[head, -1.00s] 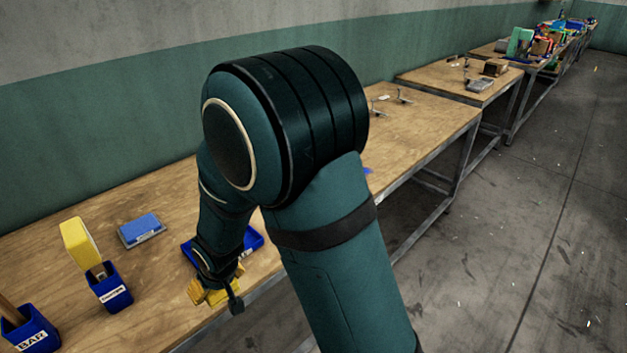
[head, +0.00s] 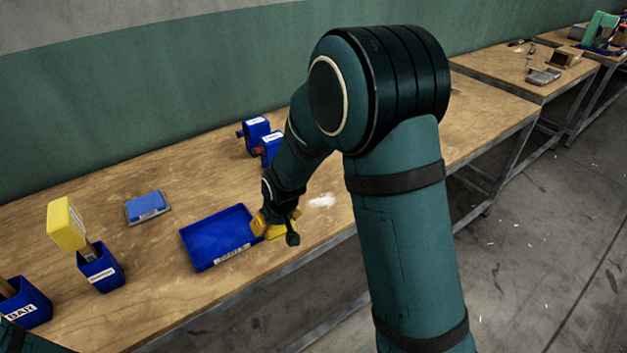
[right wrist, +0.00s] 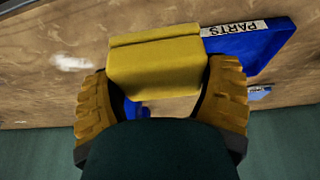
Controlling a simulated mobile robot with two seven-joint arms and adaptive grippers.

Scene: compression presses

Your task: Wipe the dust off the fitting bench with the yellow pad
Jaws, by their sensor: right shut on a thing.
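My right gripper (head: 274,226) is shut on the yellow pad (head: 283,231), low over the fitting bench (head: 185,297) beside the right end of a blue tray. In the right wrist view the pad (right wrist: 155,65) sits between the ridged yellow fingers of the gripper (right wrist: 160,95). A white dust patch (head: 322,201) lies on the bench just right of the gripper, apart from the pad. It also shows in the right wrist view (right wrist: 72,62). Whether the pad touches the wood is unclear. My left gripper is not in view.
The blue tray (head: 205,247), labelled PARTS (right wrist: 234,28), looks empty. Left of it are a grey-blue box (head: 147,205), a blue holder (head: 101,269) with a yellow-headed tool (head: 66,224), and a BAR holder (head: 27,303). Blue bins (head: 256,133) stand behind my forearm.

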